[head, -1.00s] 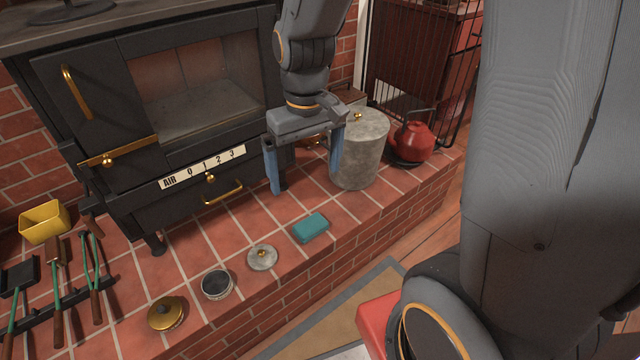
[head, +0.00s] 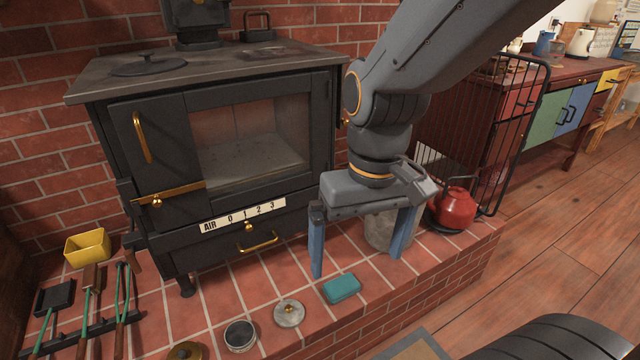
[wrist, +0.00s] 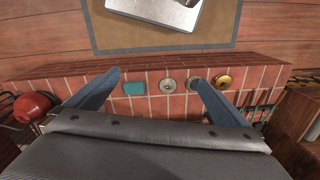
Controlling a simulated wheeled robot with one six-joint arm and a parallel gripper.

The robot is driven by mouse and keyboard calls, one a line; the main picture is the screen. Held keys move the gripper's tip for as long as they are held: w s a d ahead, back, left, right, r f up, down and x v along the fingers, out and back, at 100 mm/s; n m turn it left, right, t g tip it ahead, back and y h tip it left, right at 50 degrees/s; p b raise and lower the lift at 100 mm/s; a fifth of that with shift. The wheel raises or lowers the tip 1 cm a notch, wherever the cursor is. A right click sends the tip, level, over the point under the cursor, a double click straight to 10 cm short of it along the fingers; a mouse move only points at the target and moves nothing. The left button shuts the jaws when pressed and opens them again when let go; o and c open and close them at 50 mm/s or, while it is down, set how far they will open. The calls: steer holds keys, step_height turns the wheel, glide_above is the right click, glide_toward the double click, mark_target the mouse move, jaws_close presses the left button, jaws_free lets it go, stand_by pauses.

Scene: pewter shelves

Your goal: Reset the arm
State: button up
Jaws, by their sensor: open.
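My gripper (head: 363,250) hangs with its two blue fingers pointing down above the tiled hearth, in front of the grey canister (head: 379,232). The fingers are wide apart with nothing between them. In the wrist view my gripper (wrist: 150,92) also shows spread fingers, with hearth tiles visible beyond. A teal block (head: 342,288) lies on the hearth below and in front of the fingers, apart from them. My gripper hides much of the canister.
The black stove (head: 235,150) stands behind on the left. A red kettle (head: 455,208) sits at the right of the hearth. A small lid (head: 289,313), an open tin (head: 240,335), a yellow box (head: 88,246) and hearth tools (head: 90,300) lie left. Wooden floor (head: 560,240) is open at right.

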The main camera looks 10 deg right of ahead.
stand_by(0.4)
steer(key=d+r+m+p, duration=0.1)
steer(key=d+r+p, duration=0.4)
steer(key=p, duration=0.8)
steer(key=shift+s+d+r+h, duration=0.2)
steer(key=shift+s+r+h, duration=0.15)
steer(key=shift+r, duration=0.45)
